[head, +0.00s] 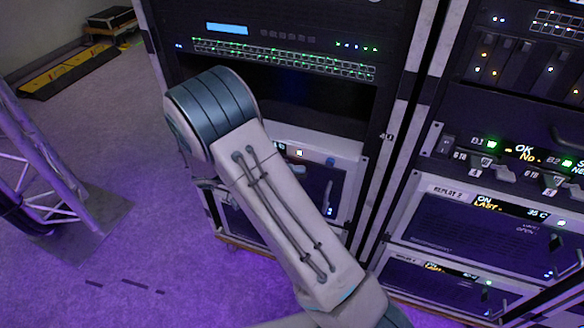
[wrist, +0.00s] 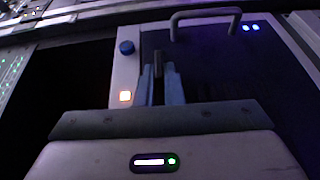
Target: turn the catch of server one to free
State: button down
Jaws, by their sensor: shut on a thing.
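Server one, as I take it, is the dark-fronted unit with a pale left strip low in the left rack; it shows in the wrist view (wrist: 225,70) and partly in the head view (head: 318,180). My gripper (wrist: 160,72) is at its front, near the pale strip. The two blue-grey fingers are closed around a small dark upright piece, which looks like the catch (wrist: 158,62). The fingers and wrist hide much of it, so its exact angle is hard to tell. In the head view my arm covers the gripper and the catch.
A grey bar handle (wrist: 205,18) stands out from the front. A second rack (head: 480,215) is at right. A truss tower (head: 50,190) stands left, with open floor (head: 150,230) between.

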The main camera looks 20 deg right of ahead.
jog(key=shift+a+h, duration=0.1)
jog(key=shift+h, duration=0.3)
jog(key=c, duration=1.6)
grip_release()
jog(key=shift+o, duration=0.2)
jog(key=p+v, duration=0.2)
jog(key=v, duration=1.2)
jog(key=shift+w, duration=0.1)
